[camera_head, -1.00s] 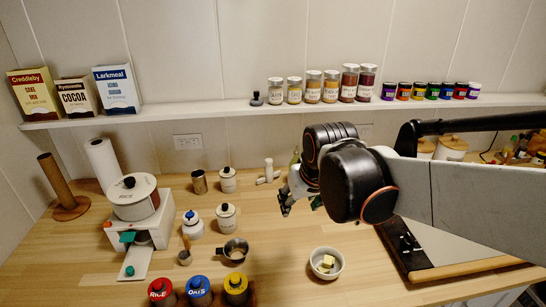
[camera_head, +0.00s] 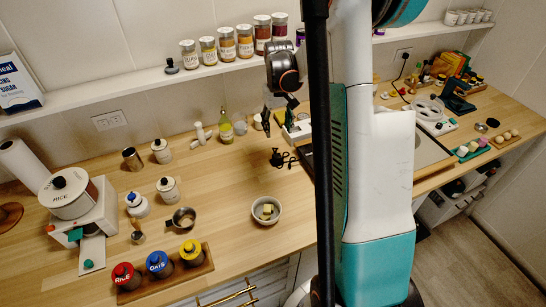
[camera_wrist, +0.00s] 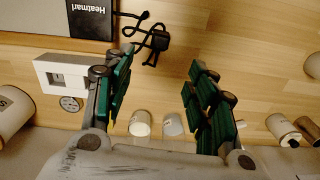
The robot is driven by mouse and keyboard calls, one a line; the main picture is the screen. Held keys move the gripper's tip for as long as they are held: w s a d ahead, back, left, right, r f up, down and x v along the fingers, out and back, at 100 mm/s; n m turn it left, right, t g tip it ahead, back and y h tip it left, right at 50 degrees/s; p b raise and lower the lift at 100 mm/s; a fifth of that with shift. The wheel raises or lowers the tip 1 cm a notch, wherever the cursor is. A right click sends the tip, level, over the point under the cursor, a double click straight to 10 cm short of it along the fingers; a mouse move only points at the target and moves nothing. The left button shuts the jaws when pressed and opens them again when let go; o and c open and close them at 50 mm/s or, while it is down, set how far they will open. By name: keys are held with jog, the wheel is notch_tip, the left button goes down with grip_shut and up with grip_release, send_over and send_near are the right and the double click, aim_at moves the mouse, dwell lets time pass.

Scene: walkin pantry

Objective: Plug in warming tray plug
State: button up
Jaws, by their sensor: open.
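The black plug (camera_head: 277,157) with its looped cord lies on the wooden counter beside the warming tray. In the wrist view the plug (camera_wrist: 157,40) shows just beyond my fingertips, with the cord looping left to the dark-edged warming tray (camera_wrist: 62,22) marked "Heatmari". My gripper (camera_head: 279,118) is open and empty, pointing down above the back of the counter. In the wrist view its green-padded fingers (camera_wrist: 162,62) are spread apart, not touching the plug. My arm hides much of the tray in the head view.
A white bowl (camera_head: 266,210) stands in front of the plug. Wall outlets are at left (camera_head: 110,121) and right (camera_head: 402,55). A spice shelf (camera_head: 150,84) runs above the counter.

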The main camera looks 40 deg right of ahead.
aim_at(277, 156)
notch_tip(277, 156, down, 13)
jog(key=shift+f+b, duration=0.15)
jog(key=shift+b, duration=1)
jog(key=c, duration=1.1)
